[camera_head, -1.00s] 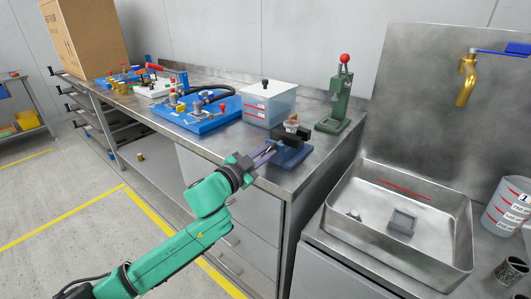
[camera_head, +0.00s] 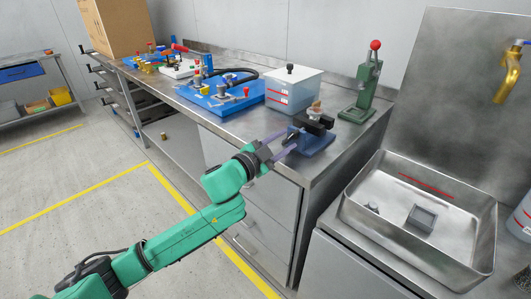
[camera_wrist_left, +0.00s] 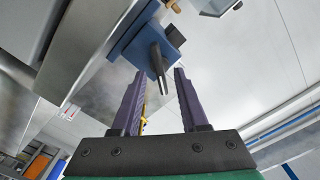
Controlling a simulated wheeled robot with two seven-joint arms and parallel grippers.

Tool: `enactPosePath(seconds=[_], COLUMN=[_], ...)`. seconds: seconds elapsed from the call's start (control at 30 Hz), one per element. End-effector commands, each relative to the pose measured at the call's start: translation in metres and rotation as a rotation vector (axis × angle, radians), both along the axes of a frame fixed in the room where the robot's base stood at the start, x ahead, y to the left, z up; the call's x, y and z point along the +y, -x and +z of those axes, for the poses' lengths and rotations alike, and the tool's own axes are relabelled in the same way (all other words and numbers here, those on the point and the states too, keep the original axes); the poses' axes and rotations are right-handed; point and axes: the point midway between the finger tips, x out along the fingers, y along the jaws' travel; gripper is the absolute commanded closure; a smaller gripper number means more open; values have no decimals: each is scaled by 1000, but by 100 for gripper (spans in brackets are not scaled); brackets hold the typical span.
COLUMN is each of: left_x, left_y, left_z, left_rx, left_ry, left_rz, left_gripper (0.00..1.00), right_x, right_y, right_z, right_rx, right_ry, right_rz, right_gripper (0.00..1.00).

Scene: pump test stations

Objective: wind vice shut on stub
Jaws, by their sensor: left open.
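The vice (camera_head: 314,144) has a blue base and dark jaws and stands near the front edge of the steel bench. A small tan-brown piece, likely the stub (camera_head: 314,110), shows at the top of its jaws; whether the jaws touch it I cannot tell. My left gripper (camera_head: 283,144) is open in front of the vice, its purple fingers pointing at it. In the left wrist view the vice's blue body (camera_wrist_left: 132,37) is beyond the fingertips, and a grey bar of the vice (camera_wrist_left: 159,68) reaches between the open fingers (camera_wrist_left: 160,74), apart from both. My right gripper is not in view.
A white lidded box (camera_head: 293,88) and a green press with a red knob (camera_head: 363,85) stand behind the vice. A blue pump board (camera_head: 215,104) is to the left. A steel sink (camera_head: 419,215) lies right. Floor in front is clear.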

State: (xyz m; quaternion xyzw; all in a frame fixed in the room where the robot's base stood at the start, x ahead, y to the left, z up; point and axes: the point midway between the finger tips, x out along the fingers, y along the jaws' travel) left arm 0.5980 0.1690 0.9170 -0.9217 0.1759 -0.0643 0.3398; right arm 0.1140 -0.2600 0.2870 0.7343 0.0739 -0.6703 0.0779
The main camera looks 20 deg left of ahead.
Motion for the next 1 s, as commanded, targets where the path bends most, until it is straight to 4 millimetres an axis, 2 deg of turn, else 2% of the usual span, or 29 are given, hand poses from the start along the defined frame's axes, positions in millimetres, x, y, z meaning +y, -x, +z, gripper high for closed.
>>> enactPosePath(seconds=[0.2, 0.5, 0.7, 1.0], left_x=[16, 36, 45, 47], left_y=[45, 97, 117, 120], left_z=[-4, -2, 0, 1], left_rx=[5, 4, 1, -2], left_ry=[-4, -3, -1, -2], left_rz=[-3, -4, -2, -2], left_gripper=[56, 56, 56, 56], right_x=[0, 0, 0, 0], right_y=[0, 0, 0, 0], right_z=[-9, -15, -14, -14], right_rx=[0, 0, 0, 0], right_ry=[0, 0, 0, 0], right_rz=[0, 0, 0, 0], right_gripper=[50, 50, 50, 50])
